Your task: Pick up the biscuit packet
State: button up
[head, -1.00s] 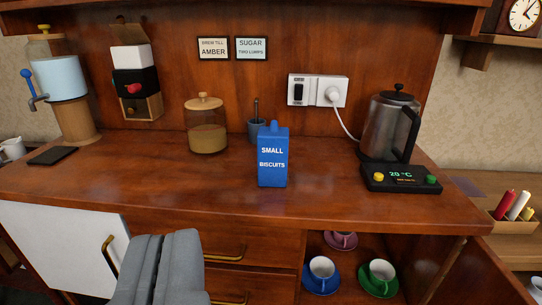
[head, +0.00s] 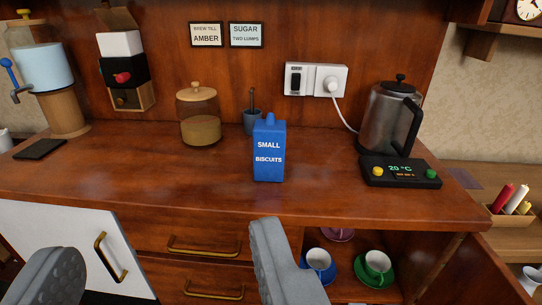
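The biscuit packet (head: 269,150) is a blue upright box with white lettering, "SMALL BISCUITS".
A glass jar (head: 200,115) and grey pot (head: 252,120) stand behind the packet. A kettle (head: 389,122) is at right, a dispenser (head: 52,85) at left. Cups (head: 376,265) sit in the open cupboard below. Counter (head: 330,185) around the packet's front is clear.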

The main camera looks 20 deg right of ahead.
jog(key=o, duration=0.6)
jog(key=shift+g, duration=0.7)
jog(key=w, duration=0.2)
jog(key=w+d, duration=0.1)
jog(key=w, duration=0.1)
jog(key=shift+w+r, duration=0.1)
jog(key=shift+w, duration=0.25)
jog(key=m+g+h, duration=0.3)
jog(key=g, duration=0.4)
send_near(271, 137)
jog(key=x, duration=0.7)
jog(key=shift+w+d+f, duration=0.15)
jog(key=shift+w+f, duration=0.05)
jog(key=shift+w, duration=0.05)
jog(key=shift+a+x, duration=0.15)
jog(key=shift+x, duration=1.35)
jog(key=shift+a+x, duration=0.15)
jog(key=shift+x, duration=1.4)
